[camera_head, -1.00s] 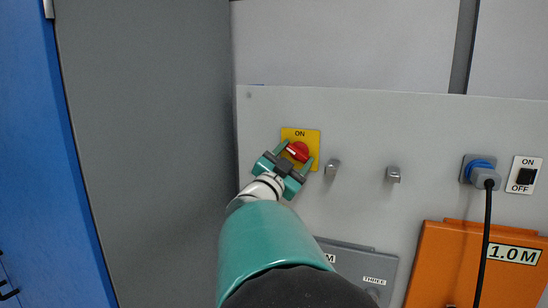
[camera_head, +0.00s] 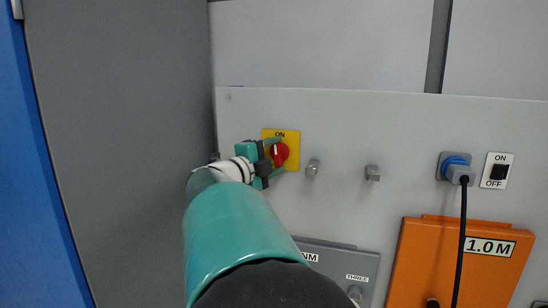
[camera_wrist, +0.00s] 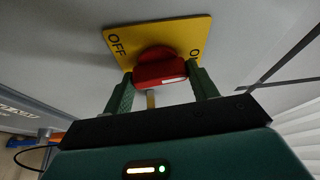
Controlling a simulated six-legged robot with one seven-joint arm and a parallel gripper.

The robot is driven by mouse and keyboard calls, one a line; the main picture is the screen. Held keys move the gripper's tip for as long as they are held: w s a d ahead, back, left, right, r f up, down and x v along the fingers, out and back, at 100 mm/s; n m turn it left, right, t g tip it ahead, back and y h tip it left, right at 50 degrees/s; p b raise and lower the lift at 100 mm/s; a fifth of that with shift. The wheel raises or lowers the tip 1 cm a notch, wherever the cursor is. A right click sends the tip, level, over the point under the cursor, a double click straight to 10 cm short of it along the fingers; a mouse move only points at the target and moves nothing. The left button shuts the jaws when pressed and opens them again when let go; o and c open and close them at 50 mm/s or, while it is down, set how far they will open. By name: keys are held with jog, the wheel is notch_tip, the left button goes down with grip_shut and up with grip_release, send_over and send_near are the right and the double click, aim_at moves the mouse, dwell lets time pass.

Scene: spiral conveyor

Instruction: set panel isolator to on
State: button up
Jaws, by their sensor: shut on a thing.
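The panel isolator is a red rotary knob (camera_head: 281,154) on a yellow plate (camera_head: 291,137), upper left of the grey panel. ON is printed at the plate's top. The knob's white mark stands close to upright, toward ON. In the wrist view the red knob (camera_wrist: 155,64) sits on the yellow plate (camera_wrist: 185,35), with OFF at left and ON partly cut off at right. My gripper (camera_head: 276,158) reaches it from the left and is shut on the knob. The wrist view shows my gripper (camera_wrist: 162,77) with a green finger on either side of the knob.
Two small metal knobs (camera_head: 313,167) (camera_head: 373,173) stick out to the right. Further right are a blue plug (camera_head: 456,166) with a black cable and a black ON/OFF switch (camera_head: 499,172). Below are a grey box (camera_head: 335,262) and an orange box (camera_head: 440,260). A dark grey wall (camera_head: 120,130) stands left.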

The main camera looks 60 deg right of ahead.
jog(key=shift+m+y, duration=0.3)
jog(key=shift+m, duration=0.3)
jog(key=shift+r, duration=0.1)
jog(key=o, duration=1)
jog(key=v, duration=1.3)
jog(key=shift+a, duration=0.4)
jog(key=shift+w, duration=0.1)
